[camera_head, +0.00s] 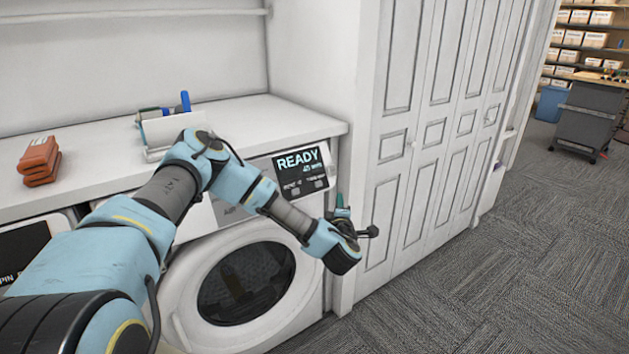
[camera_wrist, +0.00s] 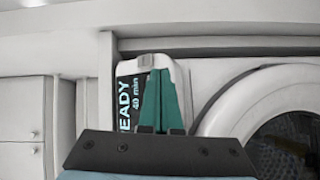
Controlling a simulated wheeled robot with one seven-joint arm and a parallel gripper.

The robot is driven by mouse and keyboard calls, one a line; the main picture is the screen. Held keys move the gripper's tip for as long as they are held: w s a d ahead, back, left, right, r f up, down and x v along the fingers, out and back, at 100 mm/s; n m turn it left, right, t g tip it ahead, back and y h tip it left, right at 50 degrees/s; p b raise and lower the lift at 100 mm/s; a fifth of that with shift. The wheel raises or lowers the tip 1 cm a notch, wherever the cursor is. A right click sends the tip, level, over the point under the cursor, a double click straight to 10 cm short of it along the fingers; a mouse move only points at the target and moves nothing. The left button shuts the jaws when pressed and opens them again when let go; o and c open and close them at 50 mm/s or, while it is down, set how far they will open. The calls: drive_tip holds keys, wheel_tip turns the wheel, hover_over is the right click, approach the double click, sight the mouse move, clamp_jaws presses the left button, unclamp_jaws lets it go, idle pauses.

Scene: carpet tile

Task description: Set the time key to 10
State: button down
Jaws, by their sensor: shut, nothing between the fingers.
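The front-loading washer (camera_head: 245,285) has a black display (camera_head: 299,168) reading "READY" with a small minutes line under it. In the wrist view the display (camera_wrist: 123,105) appears turned sideways and reads "READY 40 min". Two small grey keys sit below the text in the head view, a left key (camera_head: 296,191) and a right key (camera_head: 318,184). Their labels are too small to read, so I cannot tell which is the time key. My gripper (camera_head: 342,204) is shut and empty, right of the panel. In the wrist view its green fingers (camera_wrist: 160,75) cover part of the panel.
Tall white closet doors (camera_head: 420,150) stand close on the right. Open carpet (camera_head: 490,270) lies beyond, with a grey cart (camera_head: 588,115) far back.

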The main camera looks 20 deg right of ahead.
drive_tip(key=s+f+m+g, duration=0.2)
drive_tip(key=s+f+m, duration=0.3)
drive_tip(key=f, duration=0.8)
drive_tip(key=m+t+y+b, duration=0.3)
drive_tip(key=t+y+b, duration=0.1)
drive_tip(key=t+y, duration=0.2)
approach(319, 184)
drive_tip(key=f, duration=0.2)
drive_tip(key=s+d+r+n+t, duration=0.1)
drive_tip(key=s+d+r, duration=0.1)
drive_tip(key=r, duration=0.6)
drive_tip(key=shift+d+r+n+t+y+b, duration=0.2)
drive_tip(key=shift+d+n+t+y+b, duration=0.2)
drive_tip(key=shift+d, duration=0.3)
drive_tip(key=shift+w+a+f+b, duration=0.25)
drive_tip(key=shift+w+f+b, duration=0.35)
drive_tip(key=shift+w, duration=0.65)
drive_tip(key=shift+w+a+f+b, duration=0.25)
drive_tip(key=shift+w+f+b, duration=0.35)
drive_tip(key=shift+w, duration=0.7)
drive_tip(key=shift+w+a+f+b, duration=0.3)
drive_tip(key=shift+w+f, duration=0.55)
drive_tip(key=shift+w, duration=0.4)
